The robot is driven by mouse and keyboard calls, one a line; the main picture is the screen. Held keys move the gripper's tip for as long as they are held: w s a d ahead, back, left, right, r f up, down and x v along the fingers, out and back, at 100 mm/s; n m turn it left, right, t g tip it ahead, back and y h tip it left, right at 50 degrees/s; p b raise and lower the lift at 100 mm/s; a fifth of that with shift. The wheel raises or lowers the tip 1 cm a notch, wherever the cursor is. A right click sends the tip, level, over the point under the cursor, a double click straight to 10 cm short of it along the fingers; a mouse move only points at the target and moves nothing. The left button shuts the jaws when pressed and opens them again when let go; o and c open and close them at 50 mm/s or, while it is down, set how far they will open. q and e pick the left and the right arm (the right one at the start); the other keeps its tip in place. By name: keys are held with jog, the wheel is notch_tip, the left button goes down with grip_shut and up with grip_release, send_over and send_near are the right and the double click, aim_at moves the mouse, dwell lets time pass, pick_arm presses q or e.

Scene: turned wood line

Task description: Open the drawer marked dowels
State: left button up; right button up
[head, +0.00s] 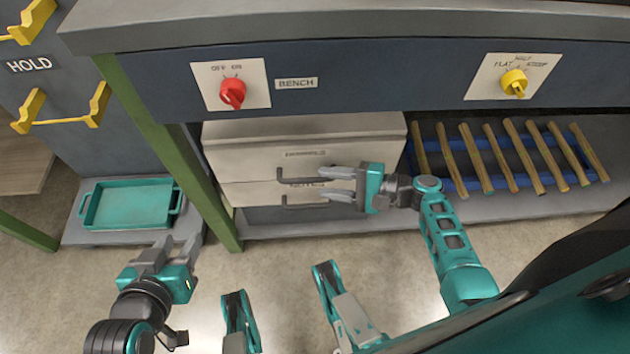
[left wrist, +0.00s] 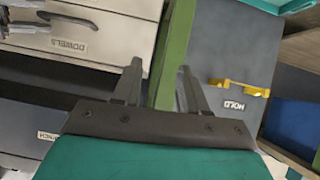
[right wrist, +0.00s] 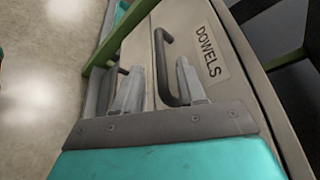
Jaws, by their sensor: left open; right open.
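The drawer marked dowels (head: 240,164) is the upper cream drawer under the bench, and its front looks flush. Its label (right wrist: 208,51) reads clearly in the right wrist view, and the label also shows in the left wrist view (left wrist: 68,47). My right gripper (head: 322,182) is open in front of the drawers. In the right wrist view, the drawer's dark bar handle (right wrist: 164,72) lies between the two open fingers; I cannot tell whether they touch it. My left gripper (head: 177,244) is open and empty, low at the left, near the green post.
A second drawer (head: 250,195) with its own handle lies below; its label is partly hidden. A green post (head: 165,150) stands left of the drawers. A teal tray (head: 130,204) sits further left. A blue rack (head: 450,160) with several wooden rods is at the right. Red (head: 232,92) and yellow (head: 514,82) knobs are above.

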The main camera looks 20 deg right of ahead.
aim_at(316, 182)
jog(key=shift+b+x, duration=0.3)
jog(key=shift+x, duration=1.65)
jog(key=shift+c, duration=0.4)
grip_shut()
